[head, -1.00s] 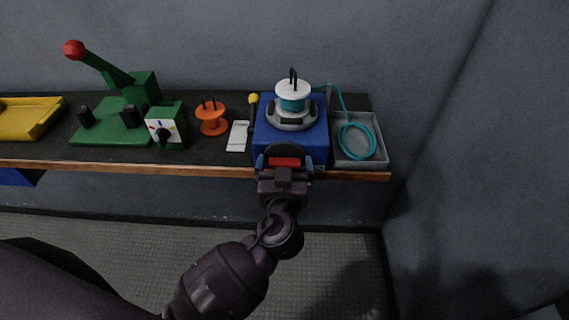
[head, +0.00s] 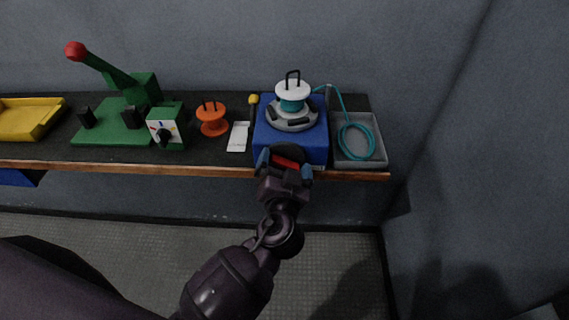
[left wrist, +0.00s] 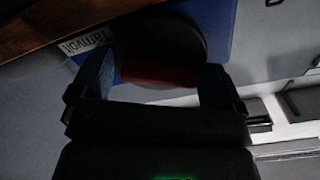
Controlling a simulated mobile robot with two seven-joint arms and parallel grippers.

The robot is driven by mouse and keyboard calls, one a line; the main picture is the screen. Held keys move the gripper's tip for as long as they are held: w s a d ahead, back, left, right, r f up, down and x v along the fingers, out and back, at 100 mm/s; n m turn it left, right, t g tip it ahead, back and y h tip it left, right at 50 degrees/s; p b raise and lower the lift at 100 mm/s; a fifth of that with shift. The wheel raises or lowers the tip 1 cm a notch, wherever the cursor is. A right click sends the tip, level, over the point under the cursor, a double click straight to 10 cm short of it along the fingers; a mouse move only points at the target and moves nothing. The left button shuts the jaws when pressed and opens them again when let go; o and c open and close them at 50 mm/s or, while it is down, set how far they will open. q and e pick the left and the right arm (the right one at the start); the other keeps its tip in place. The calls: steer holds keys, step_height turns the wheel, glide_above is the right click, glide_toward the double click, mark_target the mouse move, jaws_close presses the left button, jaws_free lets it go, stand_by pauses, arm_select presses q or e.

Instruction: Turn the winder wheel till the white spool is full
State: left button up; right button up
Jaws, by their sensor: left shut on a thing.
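The winder (head: 268,146) is a blue box on the bench. The white spool (head: 292,91), wound with teal line, stands on a grey turntable on top, with a dark wire handle above it. The black winder wheel (head: 288,151) is on the box's front face; it also shows in the left wrist view (left wrist: 180,38). My left gripper (head: 285,168) is shut on the wheel's red grip bar, seen between the blue fingers in the left wrist view (left wrist: 160,76). The gripper is rolled at a tilt. My right gripper is out of view.
A grey tray (head: 376,160) with a teal line coil stands right of the winder; the line runs up to the spool. Left are a yellow-headed tool (head: 253,99), white card (head: 238,136), orange spool (head: 213,127), green dial box (head: 179,133), green lever press (head: 95,129) and yellow tray (head: 36,117).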

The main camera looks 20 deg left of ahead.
arm_select(q)
steer(key=m, duration=0.3)
steer(key=shift+r+p, duration=0.1)
steer(key=shift+p, duration=0.2)
steer(key=m+p, duration=0.1)
steer(key=m, duration=0.2)
steer(key=m+p, duration=0.1)
steer(key=m, duration=0.2)
steer(key=shift+m+p, duration=0.7)
steer(key=shift+m, duration=0.9)
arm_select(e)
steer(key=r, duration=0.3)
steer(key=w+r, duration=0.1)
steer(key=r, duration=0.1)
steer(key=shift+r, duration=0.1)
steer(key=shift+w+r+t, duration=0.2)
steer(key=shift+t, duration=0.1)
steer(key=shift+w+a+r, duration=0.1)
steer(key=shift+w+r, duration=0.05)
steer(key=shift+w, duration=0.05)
